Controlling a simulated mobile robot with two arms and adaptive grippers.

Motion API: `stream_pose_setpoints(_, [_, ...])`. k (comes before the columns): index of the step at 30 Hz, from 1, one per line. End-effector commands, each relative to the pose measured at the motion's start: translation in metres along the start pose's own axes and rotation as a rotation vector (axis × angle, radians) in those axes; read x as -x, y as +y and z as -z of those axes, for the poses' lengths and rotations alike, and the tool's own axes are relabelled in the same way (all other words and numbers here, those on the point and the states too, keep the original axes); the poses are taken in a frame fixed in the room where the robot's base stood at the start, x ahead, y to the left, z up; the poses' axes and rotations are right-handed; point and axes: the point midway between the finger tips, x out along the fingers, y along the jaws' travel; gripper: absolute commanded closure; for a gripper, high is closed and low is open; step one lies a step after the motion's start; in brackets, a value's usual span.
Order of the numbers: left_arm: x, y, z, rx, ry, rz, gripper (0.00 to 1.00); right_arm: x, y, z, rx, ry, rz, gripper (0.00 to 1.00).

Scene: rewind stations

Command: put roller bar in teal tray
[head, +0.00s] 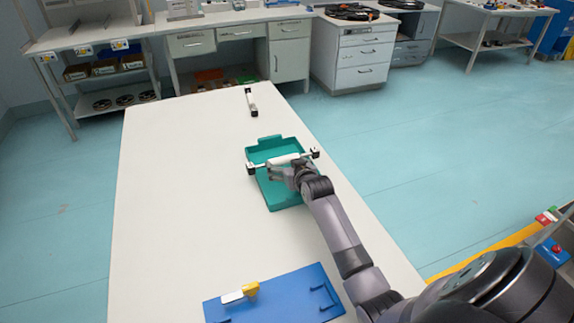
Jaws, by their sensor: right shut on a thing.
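The teal tray (262,152) sits on the long white table, near its middle. The roller bar (284,160) is a white cylinder with dark and white end pieces. It lies crosswise over the tray, with its right end reaching past the tray's right wall. I cannot tell whether it touches the tray. My right gripper (285,171) is shut on the roller bar; its arm comes in from the lower right and hides part of the tray. My left gripper is not in view.
A blue board (277,300) with a yellow-and-white piece (241,292) lies at the table's near end. A small black-and-white bar (251,101) lies beyond the tray. The white table (170,190) is clear to the left. Drawer cabinets (353,55) stand behind.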

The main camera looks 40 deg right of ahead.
Motion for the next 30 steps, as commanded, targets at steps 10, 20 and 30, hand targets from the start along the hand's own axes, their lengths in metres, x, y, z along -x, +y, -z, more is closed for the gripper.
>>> stream_pose_setpoints(10, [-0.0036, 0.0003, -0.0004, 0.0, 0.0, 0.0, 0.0, -0.0039, 0.0001, -0.0083, 0.001, 0.003, 0.0, 0.62])
stream_pose_setpoints(20, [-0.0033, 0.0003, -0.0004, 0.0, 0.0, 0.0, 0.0, -0.0038, 0.0002, -0.0094, 0.001, 0.0, 0.0, 0.01])
stream_pose_setpoints(30, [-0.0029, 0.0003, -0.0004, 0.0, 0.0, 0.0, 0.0, -0.0035, 0.0002, -0.0084, 0.0, 0.0, 0.0, 0.0])
